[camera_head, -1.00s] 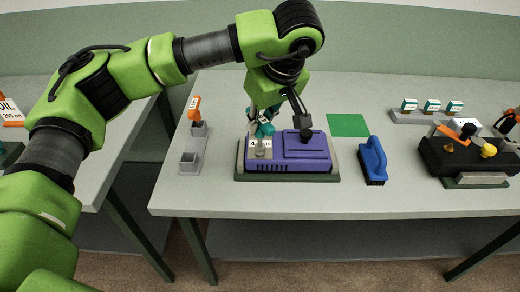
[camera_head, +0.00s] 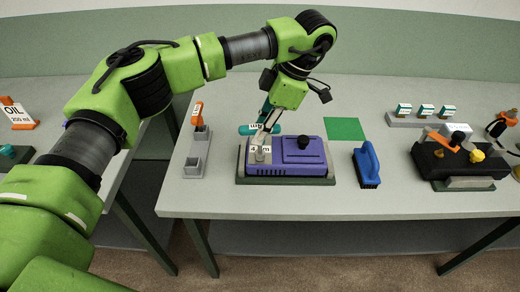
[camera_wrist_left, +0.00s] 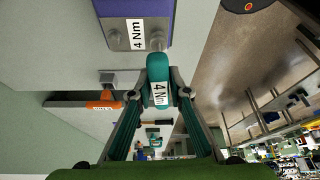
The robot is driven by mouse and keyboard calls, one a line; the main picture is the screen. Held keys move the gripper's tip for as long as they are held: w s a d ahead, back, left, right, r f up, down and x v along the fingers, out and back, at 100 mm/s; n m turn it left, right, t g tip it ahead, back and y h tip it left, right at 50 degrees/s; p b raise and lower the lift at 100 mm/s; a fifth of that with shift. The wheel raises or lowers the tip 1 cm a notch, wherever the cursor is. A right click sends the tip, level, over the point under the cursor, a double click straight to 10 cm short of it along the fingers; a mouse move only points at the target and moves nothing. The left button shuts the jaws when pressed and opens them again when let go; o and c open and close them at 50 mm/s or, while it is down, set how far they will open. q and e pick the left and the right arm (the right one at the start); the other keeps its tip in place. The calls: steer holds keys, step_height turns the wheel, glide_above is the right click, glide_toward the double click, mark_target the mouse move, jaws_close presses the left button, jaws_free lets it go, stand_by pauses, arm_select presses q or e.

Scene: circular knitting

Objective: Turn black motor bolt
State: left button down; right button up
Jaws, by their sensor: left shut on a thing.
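A purple motor housing (camera_head: 297,157) sits on a dark base mid-table, with a grey plate labelled "4 Nm" (camera_wrist_left: 138,35) at its left side. My left gripper (camera_head: 268,122) is beside the plate, shut on a teal tool (camera_wrist_left: 160,70) that also carries a "4 Nm" label. In the head view the teal tool (camera_head: 252,129) lies roughly level, pointing left. In the wrist view a silver post (camera_wrist_left: 158,40) stands between the tool and the plate; whether the tool is seated on it I cannot tell. A black knob (camera_head: 303,142) is on the housing's top. My right gripper is not in view.
A grey holder (camera_head: 197,152) with an orange-handled item is at left. A blue-handled brush (camera_head: 369,164) and a green square (camera_head: 345,129) are at right. Further right stands a black unit (camera_head: 455,160) with yellow knobs. The table front is clear.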

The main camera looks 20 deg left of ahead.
arm_select(q)
steer(key=shift+r, duration=0.15)
stand_by(0.4)
steer(key=shift+r+p, duration=1.9)
steer(key=shift+r, duration=0.45)
steer(key=shift+m, duration=0.3)
steer(key=shift+s+a+r+m+t, duration=0.1)
steer(key=shift+a+r+m+t, duration=0.25)
steer(key=shift+m, duration=0.25)
steer(key=s+a+r+m+t+h, duration=0.1)
steer(key=s+a+r+m+t, duration=0.1)
steer(key=s+m, duration=0.4)
steer(key=s+a+r+m+t+h, duration=0.2)
steer(key=s+m, duration=0.4)
steer(key=m, duration=0.4)
step_height(320, 180, up, 2)
steer(key=shift+a+r+m+t, duration=0.15)
steer(key=shift+a+m+t, duration=0.15)
steer(key=shift+a+t, duration=0.2)
